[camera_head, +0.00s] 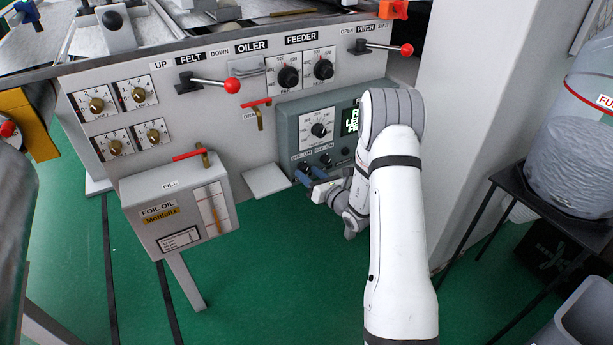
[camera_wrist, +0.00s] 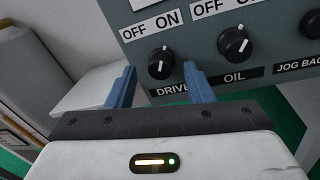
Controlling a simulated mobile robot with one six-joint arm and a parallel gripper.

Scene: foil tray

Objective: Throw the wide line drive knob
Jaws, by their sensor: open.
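The drive knob (camera_wrist: 161,63) is a black rotary knob with a white pointer line, on the grey-green control box (camera_head: 291,134). My gripper (camera_wrist: 160,70) is open, with one blue finger to the left of the drive knob and one to the right in the wrist view. Contact with the knob cannot be made out. In the head view my gripper (camera_head: 311,178) is at the box's lower left, and my arm hides the box's right side.
The black oil knob (camera_wrist: 233,43) is just right of the drive knob, close to my right finger. A jog knob (camera_wrist: 311,23) is farther right. A pale shelf (camera_head: 265,180) and the foil oil tank (camera_head: 178,206) stand left of my gripper.

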